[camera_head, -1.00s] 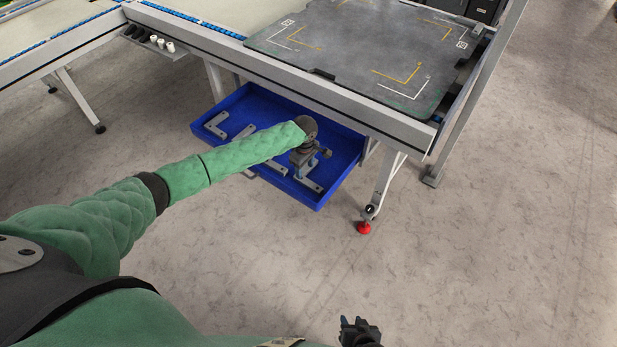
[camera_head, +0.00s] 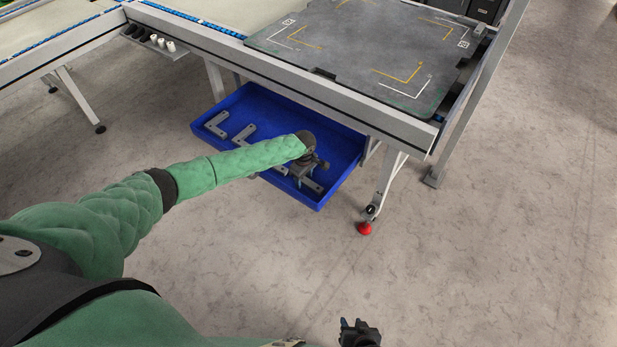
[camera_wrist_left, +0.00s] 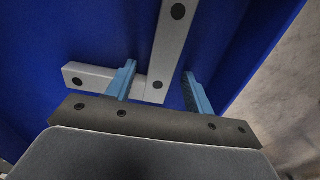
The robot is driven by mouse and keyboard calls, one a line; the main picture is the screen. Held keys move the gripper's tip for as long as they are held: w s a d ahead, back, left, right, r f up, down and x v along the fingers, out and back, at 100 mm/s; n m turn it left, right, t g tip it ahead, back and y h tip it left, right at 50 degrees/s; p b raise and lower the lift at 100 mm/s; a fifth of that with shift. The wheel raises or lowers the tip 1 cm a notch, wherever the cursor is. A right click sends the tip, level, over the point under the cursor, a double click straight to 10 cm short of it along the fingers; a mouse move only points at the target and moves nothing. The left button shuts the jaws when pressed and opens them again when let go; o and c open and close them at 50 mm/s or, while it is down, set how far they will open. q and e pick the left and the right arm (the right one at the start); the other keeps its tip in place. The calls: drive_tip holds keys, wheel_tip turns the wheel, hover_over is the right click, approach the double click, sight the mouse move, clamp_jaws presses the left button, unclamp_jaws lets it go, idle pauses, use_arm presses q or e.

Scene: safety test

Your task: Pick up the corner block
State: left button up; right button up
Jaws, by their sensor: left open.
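Several grey L-shaped corner blocks lie in a blue tray (camera_head: 275,104) under the table. The rightmost corner block (camera_head: 314,187) is partly hidden by my left gripper (camera_head: 301,182). In the left wrist view, my left gripper (camera_wrist_left: 159,70) is open, its light-blue fingers on either side of the long arm of this corner block (camera_wrist_left: 166,45), near the corner. The short arm of the block runs left, behind the left finger. I cannot tell whether the fingers touch the block. My right gripper (camera_head: 360,332) is at the bottom edge of the head view, away from the tray.
The table edge (camera_head: 300,82) overhangs the back of the tray. A dark marked plate (camera_head: 370,45) lies on the table. The floor (camera_head: 480,240) on the right is clear.

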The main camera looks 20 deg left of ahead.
use_arm(q)
drive_tip(key=c, duration=1.1)
clamp_jaws()
drive_tip(key=shift+r, duration=0.1)
